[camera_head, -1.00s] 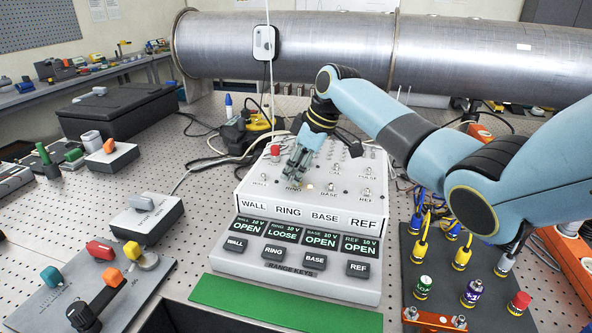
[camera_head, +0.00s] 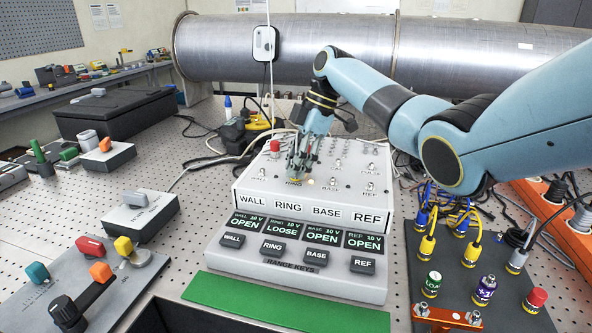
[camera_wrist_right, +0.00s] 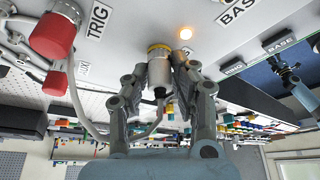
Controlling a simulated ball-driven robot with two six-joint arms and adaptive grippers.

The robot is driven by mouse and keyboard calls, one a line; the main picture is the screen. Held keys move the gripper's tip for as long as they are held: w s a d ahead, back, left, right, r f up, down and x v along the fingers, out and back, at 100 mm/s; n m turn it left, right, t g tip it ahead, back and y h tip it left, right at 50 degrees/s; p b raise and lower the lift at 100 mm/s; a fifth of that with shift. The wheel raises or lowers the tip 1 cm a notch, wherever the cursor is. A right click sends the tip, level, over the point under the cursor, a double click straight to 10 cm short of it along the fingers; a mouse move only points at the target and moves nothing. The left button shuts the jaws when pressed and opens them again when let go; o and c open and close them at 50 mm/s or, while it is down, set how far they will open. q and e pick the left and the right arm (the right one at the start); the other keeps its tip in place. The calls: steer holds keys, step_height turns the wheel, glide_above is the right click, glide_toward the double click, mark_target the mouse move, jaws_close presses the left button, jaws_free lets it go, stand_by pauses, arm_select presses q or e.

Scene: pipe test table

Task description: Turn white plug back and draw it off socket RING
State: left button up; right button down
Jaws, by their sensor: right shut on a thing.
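The white plug (camera_wrist_right: 159,72) is between my right fingers in the right wrist view, with a yellow ring at its panel end and a grey cable. My right gripper (camera_head: 299,168) is shut on it at the RING socket (camera_head: 294,181) of the white test box (camera_head: 233,198). The plug's end is at or very near the panel; I cannot tell if a gap has opened. In the head view the fingers mostly hide plug and socket. The RING display (camera_head: 284,228) reads 10 V LOOSE. My left gripper is not in view.
A lit amber lamp (camera_wrist_right: 185,33) is beside the plug. A red-capped plug (camera_wrist_right: 53,36) with a cable is nearby at the TRIG label. Small switches (camera_head: 331,181) stand right of the gripper. A green strip (camera_head: 285,302) lies before the box.

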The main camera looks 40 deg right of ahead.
steer(key=shift+r, duration=0.1)
steer(key=shift+r+p, duration=1.35)
step_height(320, 180, up, 6)
steer(key=p, duration=0.6)
